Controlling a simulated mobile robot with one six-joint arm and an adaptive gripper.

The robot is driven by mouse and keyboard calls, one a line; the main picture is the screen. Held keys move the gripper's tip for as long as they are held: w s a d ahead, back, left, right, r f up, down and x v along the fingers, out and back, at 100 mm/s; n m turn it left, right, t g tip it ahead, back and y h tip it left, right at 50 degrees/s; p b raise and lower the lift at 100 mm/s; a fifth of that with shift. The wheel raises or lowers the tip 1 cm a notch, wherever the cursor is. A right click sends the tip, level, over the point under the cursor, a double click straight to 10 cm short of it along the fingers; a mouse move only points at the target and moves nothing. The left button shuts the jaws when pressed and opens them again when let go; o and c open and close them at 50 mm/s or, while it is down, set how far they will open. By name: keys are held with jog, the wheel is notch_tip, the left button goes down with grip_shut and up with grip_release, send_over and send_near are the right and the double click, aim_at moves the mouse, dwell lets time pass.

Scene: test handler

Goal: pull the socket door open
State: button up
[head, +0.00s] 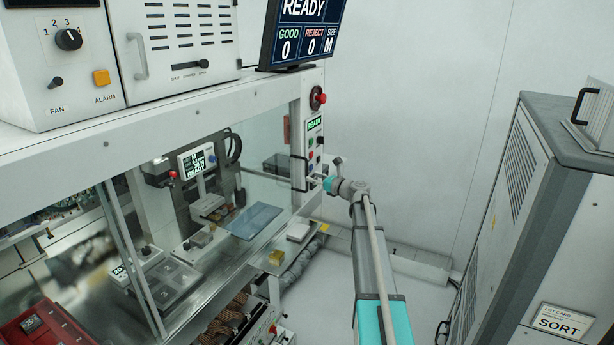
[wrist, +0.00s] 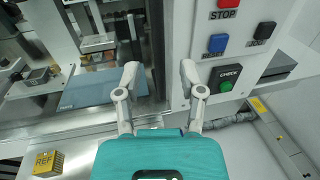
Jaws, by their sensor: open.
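A clear glass door pane (head: 262,150) stands upright in the front of the white machine, with a dark bar handle (head: 300,172) at its right side. I take this pane as the socket door, and it looks shut, though its edges are hard to make out. My gripper (head: 318,182) is close to the handle, just right of it. In the wrist view my gripper (wrist: 159,74) is open, its two fingers apart with nothing held between them. A pale upright frame edge lies behind the fingers.
A control panel (wrist: 234,50) with STOP, RESET and green CHECK buttons is right of my fingers. A blue plate (head: 255,220) lies inside the machine. A yellow block (head: 276,257) sits on the front ledge. A grey SORT cabinet (head: 545,200) stands right; floor lies between.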

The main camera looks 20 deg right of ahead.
aim_at(307, 189)
jog(key=shift+x, duration=1.95)
jog(key=shift+c, duration=0.2)
grip_shut()
